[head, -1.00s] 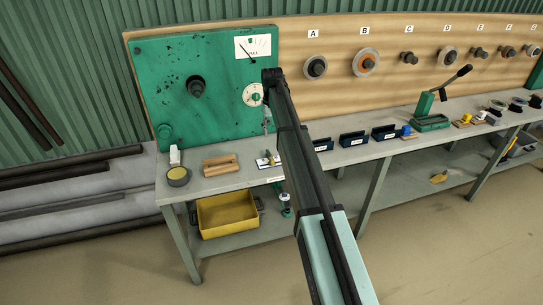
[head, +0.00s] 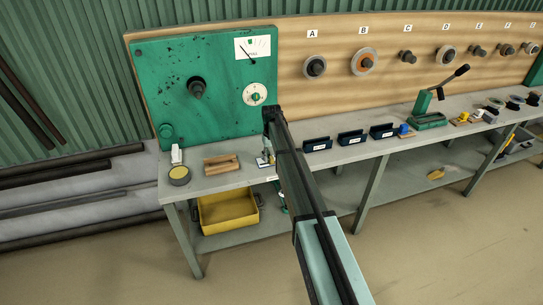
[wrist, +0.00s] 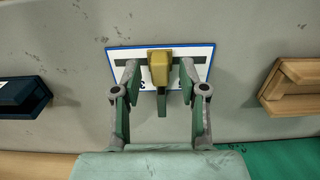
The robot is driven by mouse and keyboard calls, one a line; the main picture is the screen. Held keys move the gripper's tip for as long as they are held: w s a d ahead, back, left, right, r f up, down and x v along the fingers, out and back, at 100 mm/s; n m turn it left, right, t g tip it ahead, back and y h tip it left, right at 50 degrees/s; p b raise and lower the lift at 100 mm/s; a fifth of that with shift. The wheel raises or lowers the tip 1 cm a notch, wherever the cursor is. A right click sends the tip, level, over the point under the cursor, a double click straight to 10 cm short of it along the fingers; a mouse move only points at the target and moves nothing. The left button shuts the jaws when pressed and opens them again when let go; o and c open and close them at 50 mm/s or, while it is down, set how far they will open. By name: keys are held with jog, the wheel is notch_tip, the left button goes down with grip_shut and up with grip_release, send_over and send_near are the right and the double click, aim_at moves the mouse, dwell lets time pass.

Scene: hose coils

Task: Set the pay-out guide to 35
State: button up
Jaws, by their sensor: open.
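The pay-out guide appears to be a white, blue-edged plate (wrist: 204,53) with a dark slot and a yellow slider block (wrist: 159,62), lying on the bench. Marks on the plate show only in part, so the setting cannot be read. My gripper (wrist: 159,75) is open, with one finger on each side of the yellow block. Small gaps show between the fingers and the block; its height over the plate is hard to judge. In the head view the plate (head: 262,162) is small and partly hidden by my gripper and arm.
A wooden block (head: 221,164) and a dark blue holder (head: 317,145) stand on either side of the plate on the grey bench (head: 215,184). A green panel (head: 225,90) with a white dial (head: 246,92) rises behind. Bare bench lies around the plate.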

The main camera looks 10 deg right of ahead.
grip_shut()
jog(key=d, duration=0.2)
jog(key=d+b, duration=0.1)
jog(key=shift+w+d+f, duration=0.1)
jog(key=shift+w+d, duration=0.1)
jog(key=shift+w, duration=0.05)
grip_release()
jog(key=shift+d, duration=0.15)
